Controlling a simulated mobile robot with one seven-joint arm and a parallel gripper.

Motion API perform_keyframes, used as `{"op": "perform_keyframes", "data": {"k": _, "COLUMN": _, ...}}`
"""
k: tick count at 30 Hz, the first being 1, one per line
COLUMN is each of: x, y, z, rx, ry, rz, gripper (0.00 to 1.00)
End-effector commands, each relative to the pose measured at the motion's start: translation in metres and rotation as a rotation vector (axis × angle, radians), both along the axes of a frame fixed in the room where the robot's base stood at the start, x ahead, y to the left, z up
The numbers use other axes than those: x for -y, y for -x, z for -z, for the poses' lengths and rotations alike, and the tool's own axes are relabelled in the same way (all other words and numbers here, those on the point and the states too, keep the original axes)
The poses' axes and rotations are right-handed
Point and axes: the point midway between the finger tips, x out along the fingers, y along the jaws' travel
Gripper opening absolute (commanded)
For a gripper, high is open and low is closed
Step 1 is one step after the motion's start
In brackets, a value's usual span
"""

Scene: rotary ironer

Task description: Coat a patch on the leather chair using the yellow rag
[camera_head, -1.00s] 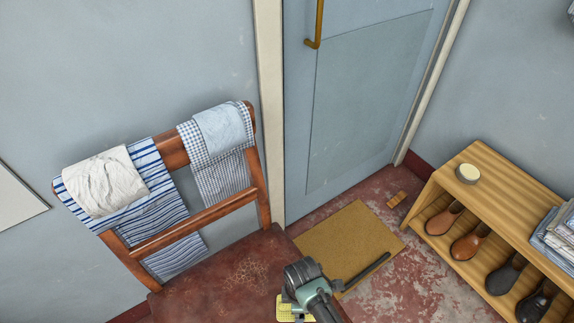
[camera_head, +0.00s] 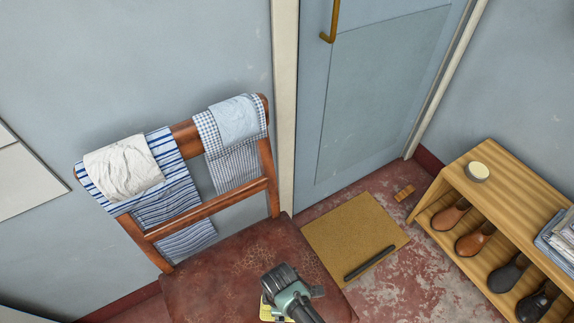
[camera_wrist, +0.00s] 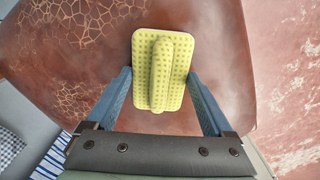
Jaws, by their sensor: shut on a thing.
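The leather chair has a worn reddish-brown seat (camera_head: 225,262) and a wooden back. In the wrist view, the seat (camera_wrist: 215,20) shows pale cracked patches at the upper left and left, and smoother leather around the rag. My gripper (camera_head: 280,297) is over the front right part of the seat. It is shut on the yellow rag (camera_wrist: 177,90), a dotted pad with a raised ridge between the fingers (camera_wrist: 163,88). The rag (camera_head: 265,312) shows only partly in the head view. It is on or just above the leather; I cannot tell which.
Striped and checked cloths (camera_head: 175,205) hang over the chair back with a white cloth (camera_head: 122,168). A wooden shoe rack (camera_head: 500,195) stands at the right with a round tin (camera_head: 477,171) on top. A mat (camera_head: 345,230) with a dark bar (camera_head: 370,263) lies before the door.

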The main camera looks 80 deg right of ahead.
Motion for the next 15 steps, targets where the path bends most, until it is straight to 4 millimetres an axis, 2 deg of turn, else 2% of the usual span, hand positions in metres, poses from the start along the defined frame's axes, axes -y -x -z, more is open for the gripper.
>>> {"op": "perform_keyframes", "data": {"k": 5, "x": -0.003, "y": -0.004, "z": 0.0, "rx": 0.001, "ry": 0.001, "rz": -0.001, "gripper": 0.42}}
{"op": "perform_keyframes", "data": {"k": 15, "x": -0.02, "y": -0.026, "z": 0.001, "rx": 0.0, "ry": -0.001, "rz": -0.001, "gripper": 0.42}}
